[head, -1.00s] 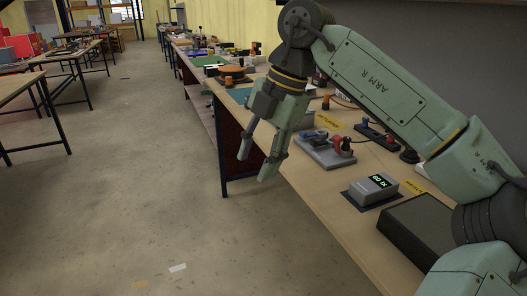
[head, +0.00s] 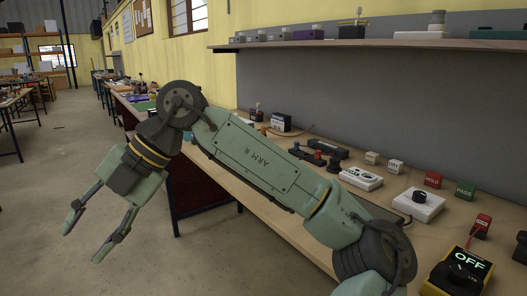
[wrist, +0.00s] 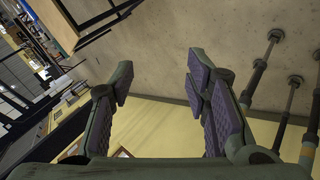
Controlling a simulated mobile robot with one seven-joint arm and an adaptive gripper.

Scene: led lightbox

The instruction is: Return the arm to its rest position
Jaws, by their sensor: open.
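My green arm stretches across the head view from the lower right to the upper left, with its elbow above the bench's front edge. My gripper (head: 88,232) hangs at its end at the left, over the open floor and clear of the bench. Its two fingers are apart with nothing between them. In the wrist view my gripper (wrist: 160,85) also shows both padded fingers spread and empty, with a pale surface and a yellow wall beyond them.
A wooden workbench (head: 285,226) runs along the right. On it are a yellow meter reading OFF (head: 462,272), a white box with a black knob (head: 418,204), a white control box (head: 361,178) and small red and green blocks. A shelf (head: 380,43) hangs above. The floor (head: 60,165) at left is clear.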

